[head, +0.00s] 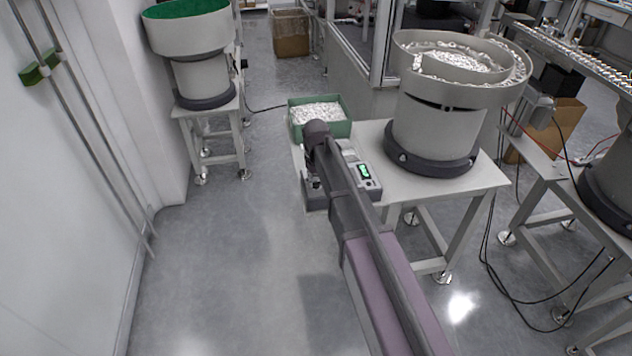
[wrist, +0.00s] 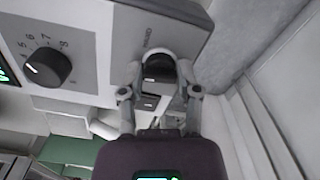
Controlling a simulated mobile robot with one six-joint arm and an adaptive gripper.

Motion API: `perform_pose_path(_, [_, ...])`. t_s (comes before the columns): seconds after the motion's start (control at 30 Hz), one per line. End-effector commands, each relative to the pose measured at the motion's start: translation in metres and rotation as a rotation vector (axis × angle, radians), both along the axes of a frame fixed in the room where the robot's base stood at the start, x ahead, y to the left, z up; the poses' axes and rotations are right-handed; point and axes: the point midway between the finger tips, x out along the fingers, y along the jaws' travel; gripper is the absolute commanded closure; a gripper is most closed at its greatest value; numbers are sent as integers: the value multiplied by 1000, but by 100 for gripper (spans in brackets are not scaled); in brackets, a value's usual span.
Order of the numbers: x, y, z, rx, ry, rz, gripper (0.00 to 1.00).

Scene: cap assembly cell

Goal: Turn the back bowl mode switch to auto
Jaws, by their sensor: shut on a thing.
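The control box (head: 366,180) with a lit green display sits on the stand of the grey bowl feeder (head: 437,125) at the right of centre. In the wrist view its light panel (wrist: 85,45) carries a round black dial (wrist: 48,67) with numbers. A darker grey end face (wrist: 150,33) bears small lettering too blurred to read. My gripper (wrist: 158,70) is at this end, shut on the mode switch, which the fingers mostly cover. The switch's setting cannot be read. In the head view my arm hides part of the box and most of my gripper (head: 313,180).
A green bin (head: 337,128) of white caps stands on the stand behind the box. Another bowl feeder (head: 200,75) with a green lining stands at the back left. The floor (head: 225,255) left of my arm is clear, up to a white wall (head: 50,200).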

Motion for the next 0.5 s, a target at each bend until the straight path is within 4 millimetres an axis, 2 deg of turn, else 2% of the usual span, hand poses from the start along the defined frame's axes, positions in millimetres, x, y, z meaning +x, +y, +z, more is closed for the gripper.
perform_pose_path(0.5, [-1,0,0,-1,2,466,100])
